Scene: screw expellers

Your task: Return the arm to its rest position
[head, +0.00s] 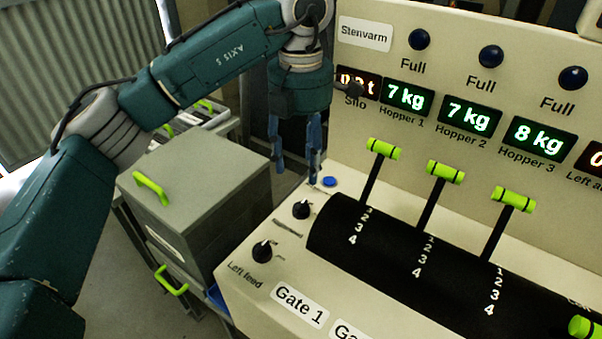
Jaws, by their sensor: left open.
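My left arm (215,57) comes in from the left, rises, and bends over toward the control panel. Its left gripper (296,180) points down with two blue fingers apart and nothing between them. The fingertips hang near the panel's left edge, close to a blue button (329,181) and a black knob (302,209). I cannot tell whether they touch the panel. The wrist hides part of the panel's left side near the Silo display (357,84). My right gripper is not in view.
The beige control panel (450,155) carries several green-handled levers, such as the left one (382,149), on a black drum (420,255). A second knob (262,249) is labelled Left feed. A grey box (195,180) with green handles stands left of the panel, below my arm.

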